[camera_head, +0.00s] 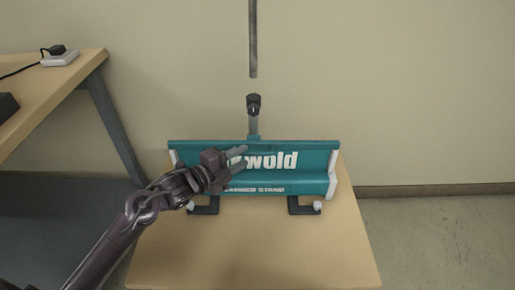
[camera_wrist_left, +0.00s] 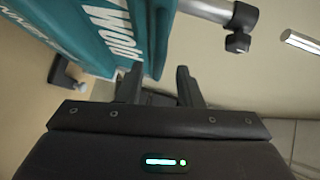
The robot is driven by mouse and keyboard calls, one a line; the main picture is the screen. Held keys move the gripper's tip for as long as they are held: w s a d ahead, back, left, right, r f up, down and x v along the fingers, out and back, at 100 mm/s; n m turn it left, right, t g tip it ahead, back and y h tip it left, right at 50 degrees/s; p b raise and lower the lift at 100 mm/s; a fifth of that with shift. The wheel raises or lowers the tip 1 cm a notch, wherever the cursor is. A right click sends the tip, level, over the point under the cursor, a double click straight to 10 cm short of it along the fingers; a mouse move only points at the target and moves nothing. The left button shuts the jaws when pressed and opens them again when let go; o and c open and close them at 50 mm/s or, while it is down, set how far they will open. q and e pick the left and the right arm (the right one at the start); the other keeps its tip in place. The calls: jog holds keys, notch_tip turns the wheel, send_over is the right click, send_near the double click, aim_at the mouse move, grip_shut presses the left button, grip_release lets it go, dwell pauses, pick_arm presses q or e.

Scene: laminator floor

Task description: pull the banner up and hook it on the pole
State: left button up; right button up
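The teal banner stand (camera_head: 310,180) with white lettering and white end caps sits on a small wooden table. Its teal top bar (camera_head: 310,146) lies along the upper edge; the stand also shows in the left wrist view (camera_wrist_left: 75,25). A short grey pole with a dark clamp (camera_head: 254,103) rises behind the bar's middle. A separate grey pole piece (camera_head: 253,40) shows above it, with a gap between. My left gripper (camera_head: 241,153) is in front of the bar near its middle. Its fingers (camera_wrist_left: 160,85) are apart and nothing shows clearly between them. My right gripper is out of view.
The small table (camera_head: 255,255) has bare wood in front of the stand, whose dark feet (camera_head: 304,207) rest on it. A larger desk (camera_head: 60,85) with a white power strip (camera_head: 60,58) stands at left. A plain wall is behind; floor at right is clear.

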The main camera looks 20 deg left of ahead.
pick_arm(q)
jog(key=x, duration=0.5)
jog(key=shift+w+d+f+b, duration=0.15)
jog(key=shift+w+b, duration=0.1)
jog(key=shift+b, duration=0.1)
grip_shut()
